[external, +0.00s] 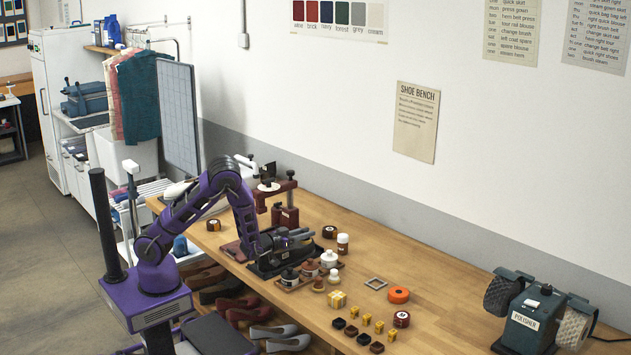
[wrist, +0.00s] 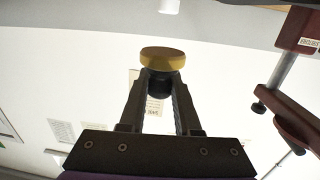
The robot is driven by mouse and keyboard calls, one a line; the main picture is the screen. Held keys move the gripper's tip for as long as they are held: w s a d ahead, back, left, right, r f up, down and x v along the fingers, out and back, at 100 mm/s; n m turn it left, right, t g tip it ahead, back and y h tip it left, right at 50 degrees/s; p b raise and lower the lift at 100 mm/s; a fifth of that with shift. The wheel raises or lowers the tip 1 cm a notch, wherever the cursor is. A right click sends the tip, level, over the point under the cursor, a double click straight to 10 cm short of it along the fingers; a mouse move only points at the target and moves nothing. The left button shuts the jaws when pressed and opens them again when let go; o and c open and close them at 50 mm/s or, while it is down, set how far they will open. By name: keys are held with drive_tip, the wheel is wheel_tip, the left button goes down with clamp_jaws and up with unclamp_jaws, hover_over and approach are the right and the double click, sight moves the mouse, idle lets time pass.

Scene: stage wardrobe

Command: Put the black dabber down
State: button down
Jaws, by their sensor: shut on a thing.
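The black dabber (wrist: 162,56) shows in the wrist view, with a round yellow-brown pad and a dark knob below it in the picture. My gripper (wrist: 160,88) is shut on the knob between its two fingers. I cannot make out the dabber clearly there.
A dark red stand (external: 287,206) is behind my gripper. Bare bench lies right, before the polisher (external: 532,318).

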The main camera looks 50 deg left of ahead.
drive_tip(key=s+d+f+h, duration=0.1)
drive_tip(key=s+d+f, duration=0.1)
drive_tip(key=s+d, duration=0.5)
drive_tip(key=m+h, duration=0.1)
hover_over(302, 298)
drive_tip(key=shift+w+a, duration=0.1)
drive_tip(key=shift+w, duration=0.05)
drive_tip(key=shift+f+b, duration=0.55)
drive_tip(key=shift+f, duration=4.3)
drive_tip(key=shift+f, duration=0.15)
drive_tip(key=c, duration=0.6)
unclamp_jaws()
drive_tip(key=shift+m, duration=0.3)
